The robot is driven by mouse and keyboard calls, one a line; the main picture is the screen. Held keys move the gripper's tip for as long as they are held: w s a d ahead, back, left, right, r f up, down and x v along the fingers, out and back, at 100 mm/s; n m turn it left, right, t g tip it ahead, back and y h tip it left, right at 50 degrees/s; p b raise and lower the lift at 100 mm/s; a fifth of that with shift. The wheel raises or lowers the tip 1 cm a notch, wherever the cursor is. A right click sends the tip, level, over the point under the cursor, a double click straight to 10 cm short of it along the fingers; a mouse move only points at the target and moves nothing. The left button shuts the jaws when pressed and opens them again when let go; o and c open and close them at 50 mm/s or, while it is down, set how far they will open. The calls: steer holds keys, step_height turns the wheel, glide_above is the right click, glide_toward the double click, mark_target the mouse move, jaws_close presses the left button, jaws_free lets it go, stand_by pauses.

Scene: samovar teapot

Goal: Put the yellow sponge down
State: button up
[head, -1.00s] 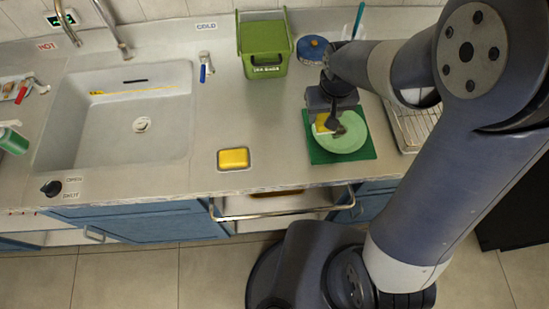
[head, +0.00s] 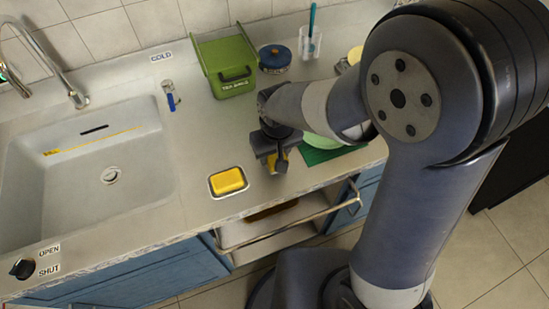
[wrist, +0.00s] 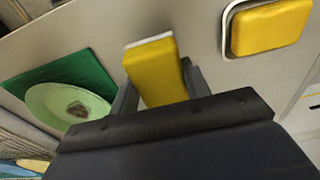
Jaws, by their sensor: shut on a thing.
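My gripper (head: 277,164) is shut on a yellow sponge with a pale face. The sponge shows between the fingers in the wrist view (wrist: 156,72), and only a bit of it shows in the head view (head: 285,156). The gripper is over the counter, between a small metal-rimmed dish (head: 243,190) on the left and a light green plate (head: 318,142) on the right. A yellow block (head: 228,180) lies in the dish. The plate is on a dark green mat (wrist: 88,65), and my arm hides part of both in the head view.
A sink (head: 60,200) is at the left, with a blue-handled tap (head: 170,98) near it. A green bin (head: 226,68) and a blue-lidded pot (head: 274,58) stand at the back.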

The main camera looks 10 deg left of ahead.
step_height(320, 180, down, 3)
steer(key=shift+r, duration=0.15)
steer(key=shift+f+b, duration=0.3)
steer(key=shift+b, duration=0.05)
steer(key=o, duration=1)
steer(key=shift+s, duration=0.15)
steer(key=shift+o, duration=0.2)
steer(key=shift+r+p, duration=0.3)
steer(key=shift+r, duration=0.2)
steer(key=r, duration=0.7)
steer(key=s+r, duration=0.1)
steer(key=r, duration=0.3)
steer(key=shift+d+r, duration=0.3)
steer(key=shift+d, duration=0.1)
